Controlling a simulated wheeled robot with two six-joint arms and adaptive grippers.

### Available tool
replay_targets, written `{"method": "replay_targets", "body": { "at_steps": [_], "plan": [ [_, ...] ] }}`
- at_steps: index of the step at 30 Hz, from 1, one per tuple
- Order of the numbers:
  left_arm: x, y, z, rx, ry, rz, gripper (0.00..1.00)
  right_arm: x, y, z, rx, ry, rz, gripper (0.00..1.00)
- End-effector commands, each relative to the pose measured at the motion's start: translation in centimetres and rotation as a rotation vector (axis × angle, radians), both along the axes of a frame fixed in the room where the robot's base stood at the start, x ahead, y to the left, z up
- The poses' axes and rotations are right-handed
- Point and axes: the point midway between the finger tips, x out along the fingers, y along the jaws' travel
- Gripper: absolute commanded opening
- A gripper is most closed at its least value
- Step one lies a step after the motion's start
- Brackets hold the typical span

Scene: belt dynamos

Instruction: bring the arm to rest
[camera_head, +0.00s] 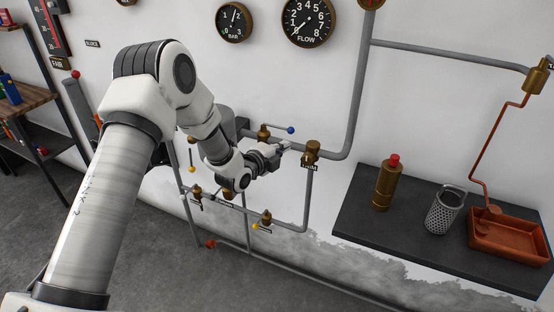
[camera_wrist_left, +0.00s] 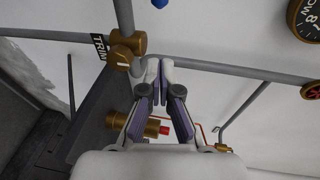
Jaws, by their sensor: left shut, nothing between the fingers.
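My left arm (camera_head: 90,215) reaches in from the lower left, bends at a raised elbow and comes down toward the wall pipes. My left gripper (camera_head: 286,148) is at the pipes, just left of a brass fitting (camera_head: 312,151) and below the blue-tipped lever (camera_head: 291,130). In the left wrist view its fingers (camera_wrist_left: 160,72) are together at the tips with nothing between them. A brass pipe fitting (camera_wrist_left: 122,57) shows just left of the fingertips; I cannot tell whether they touch. My right gripper is in neither view.
A dark shelf (camera_head: 350,222) at right holds a red-capped brass bottle (camera_head: 385,183), a mesh cup (camera_head: 444,210) and a copper tray (camera_head: 508,262). Grey pipes (camera_head: 358,95) run along the wall below two gauges (camera_head: 308,22). A wooden shelf unit (camera_head: 30,103) stands far left.

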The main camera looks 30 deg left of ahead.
Motion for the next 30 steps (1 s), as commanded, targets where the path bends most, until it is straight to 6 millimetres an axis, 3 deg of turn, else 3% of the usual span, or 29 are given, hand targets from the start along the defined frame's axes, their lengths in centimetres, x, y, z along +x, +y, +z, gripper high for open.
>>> {"method": "replay_targets", "body": {
  "at_steps": [6, 13, 16, 20, 23, 27, 29, 30],
  "plan": [
    [-3.8, -0.9, 0.6, -0.001, 0.0, 0.0, 0.0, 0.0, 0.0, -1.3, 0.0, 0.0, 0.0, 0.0],
    [-4.4, -1.0, 0.8, 0.0, 0.001, 0.0, 0.0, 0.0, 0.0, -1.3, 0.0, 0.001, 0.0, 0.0],
    [-4.8, -1.2, -0.9, 0.003, 0.028, -0.004, 0.0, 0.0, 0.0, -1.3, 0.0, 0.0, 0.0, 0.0],
    [-7.2, -3.3, -7.4, 0.024, 0.153, -0.044, 0.0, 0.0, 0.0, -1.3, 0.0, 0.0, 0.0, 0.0],
    [-12.1, -5.4, -14.4, 0.02, 0.337, -0.06, 0.0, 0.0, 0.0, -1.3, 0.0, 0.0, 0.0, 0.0],
    [-21.6, -7.3, -23.0, -0.144, 0.677, 0.049, 0.0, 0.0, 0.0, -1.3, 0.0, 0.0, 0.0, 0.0],
    [-26.4, -7.7, -25.7, -0.249, 0.836, 0.156, 0.0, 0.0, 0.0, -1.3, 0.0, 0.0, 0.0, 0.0],
    [-29.8, -7.9, -27.1, -0.325, 0.941, 0.252, 0.0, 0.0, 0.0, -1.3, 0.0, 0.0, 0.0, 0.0]
  ]
}}
